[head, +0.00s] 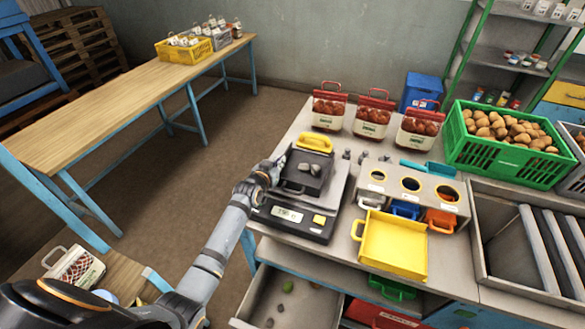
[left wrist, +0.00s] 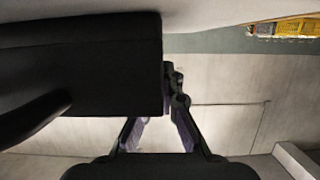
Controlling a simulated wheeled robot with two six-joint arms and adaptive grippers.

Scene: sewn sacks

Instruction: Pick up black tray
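The black tray (head: 303,176) sits on the platform of the weighing scale (head: 291,218), with a few grey lumps in it. My left gripper (head: 272,170) is at the tray's left edge in the head view. In the left wrist view a large dark shape, likely the tray (left wrist: 90,60), fills the upper left, close to the fingers. One finger of my left gripper (left wrist: 165,85) shows beside its edge, and the other is partly hidden behind it. I cannot tell whether they grip its edge. My right gripper is not in view.
A yellow-handled item (head: 315,143) lies just behind the tray. A yellow tray (head: 394,245) and a sorting box with round holes (head: 411,184) stand to the right. Red-topped sacks (head: 372,116) and a green potato crate (head: 510,142) are behind. An open drawer (head: 290,300) juts out in front.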

